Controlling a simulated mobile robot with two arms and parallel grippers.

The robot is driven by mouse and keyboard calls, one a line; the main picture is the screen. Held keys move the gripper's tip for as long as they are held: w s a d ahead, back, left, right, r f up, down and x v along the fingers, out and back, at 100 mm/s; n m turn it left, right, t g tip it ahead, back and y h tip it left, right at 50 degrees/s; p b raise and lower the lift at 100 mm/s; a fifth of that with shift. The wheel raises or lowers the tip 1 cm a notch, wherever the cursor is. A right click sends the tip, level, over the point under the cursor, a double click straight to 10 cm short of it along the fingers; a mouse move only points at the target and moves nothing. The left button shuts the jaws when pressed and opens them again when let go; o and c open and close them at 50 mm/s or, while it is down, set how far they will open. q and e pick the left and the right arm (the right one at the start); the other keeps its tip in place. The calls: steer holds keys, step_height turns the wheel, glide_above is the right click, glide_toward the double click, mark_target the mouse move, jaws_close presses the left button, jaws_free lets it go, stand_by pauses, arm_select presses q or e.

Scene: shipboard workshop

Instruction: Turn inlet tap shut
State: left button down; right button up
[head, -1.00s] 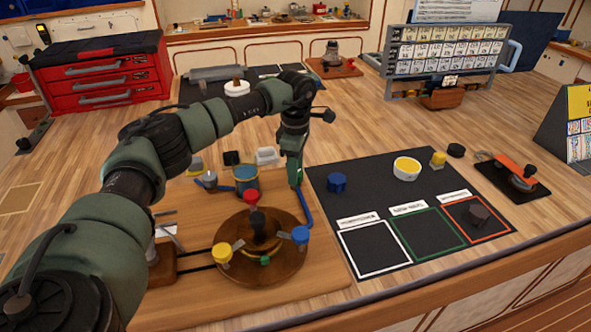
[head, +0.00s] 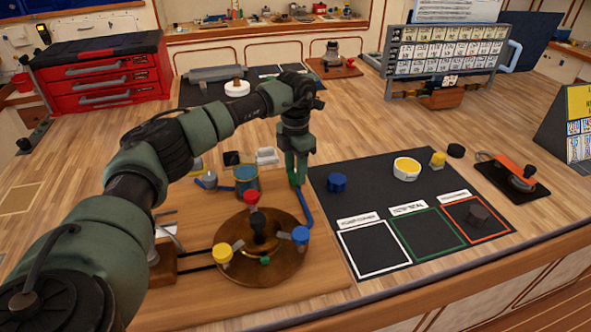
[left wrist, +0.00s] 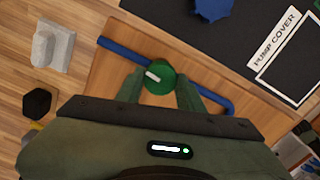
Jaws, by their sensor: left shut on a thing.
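The inlet tap appears as a round green knob (left wrist: 162,80) with a short white mark, on a blue pipe (left wrist: 215,103). In the left wrist view it sits between the fingers of my left gripper (left wrist: 160,90), which is shut on it. In the head view my left gripper (head: 297,179) points down at the blue pipe (head: 304,208), and its fingers mostly hide the tap. The white mark lies at a slant between the fingers. My right gripper is not in view.
Left of the pipe, a round brown pump body (head: 240,270) carries red, yellow and blue knobs. A dark mat (head: 375,200) with outlined squares lies to the right, holding a blue knob (head: 337,182) and a yellow-white cup (head: 407,168). A blue-grey cup (head: 246,180) stands behind the pump.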

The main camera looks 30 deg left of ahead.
arm_select(q)
steer(key=shift+r+n, duration=0.1)
steer(key=shift+n, duration=0.6)
steer(key=c, duration=0.9)
jaws_free()
step_height(320, 180, up, 7)
steer(key=shift+f+b, duration=0.2)
steer(key=shift+b, duration=0.8)
steer(key=shift+r, duration=0.6)
